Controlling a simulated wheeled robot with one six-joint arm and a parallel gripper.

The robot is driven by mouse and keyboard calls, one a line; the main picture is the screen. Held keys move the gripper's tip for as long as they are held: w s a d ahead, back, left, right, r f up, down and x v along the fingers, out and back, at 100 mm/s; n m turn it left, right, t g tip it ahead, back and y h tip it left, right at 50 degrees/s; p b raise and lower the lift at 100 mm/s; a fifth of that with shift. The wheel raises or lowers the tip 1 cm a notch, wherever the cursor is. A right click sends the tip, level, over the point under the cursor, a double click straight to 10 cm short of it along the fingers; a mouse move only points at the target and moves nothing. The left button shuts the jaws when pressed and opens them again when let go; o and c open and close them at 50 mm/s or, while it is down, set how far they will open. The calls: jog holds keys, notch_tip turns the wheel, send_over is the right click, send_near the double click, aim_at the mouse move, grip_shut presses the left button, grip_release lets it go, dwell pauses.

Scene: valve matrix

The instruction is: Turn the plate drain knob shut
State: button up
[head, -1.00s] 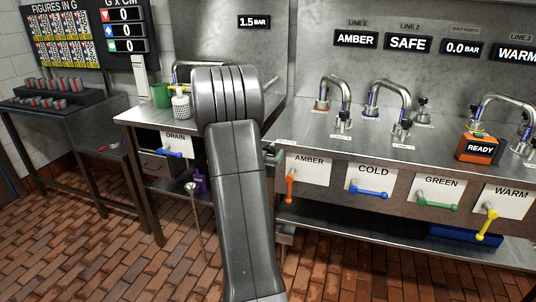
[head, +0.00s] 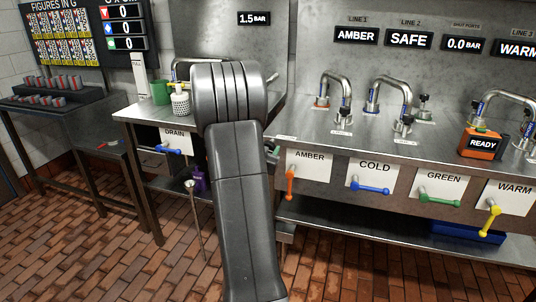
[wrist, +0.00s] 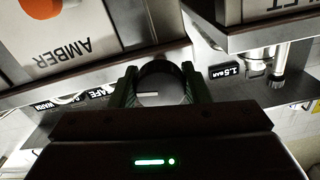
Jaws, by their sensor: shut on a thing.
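In the wrist view, my gripper (wrist: 160,82) has its two dark fingers on either side of a dark round knob (wrist: 160,68). It is shut on this knob, which looks like the plate drain knob; no label on it shows.
The amber plate (head: 308,162) with its orange lever (head: 290,185) is close right of my arm. A blue lever (head: 170,150) sits under the DRAIN label to its left. A thin rod (head: 195,220) stands below. The brick floor in front is clear.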

jog(key=m+b, duration=0.3)
jog(key=shift+f+m+b, duration=0.2)
jog(key=shift+m+b, duration=0.15)
jog(key=shift+m, duration=0.05)
jog(key=m+b, duration=0.4)
jog(key=shift+a+m, duration=0.1)
jog(key=shift+m, duration=0.2)
jog(key=m+b, duration=0.3)
jog(key=m, duration=0.1)
jog(key=shift+r, duration=0.15)
jog(key=shift+r+m+b, duration=0.1)
jog(key=shift+m+b, duration=1.05)
jog(key=shift+m, duration=0.55)
jog(key=o, duration=1)
jog(key=shift+c, duration=0.2)
jog(key=shift+r, duration=0.1)
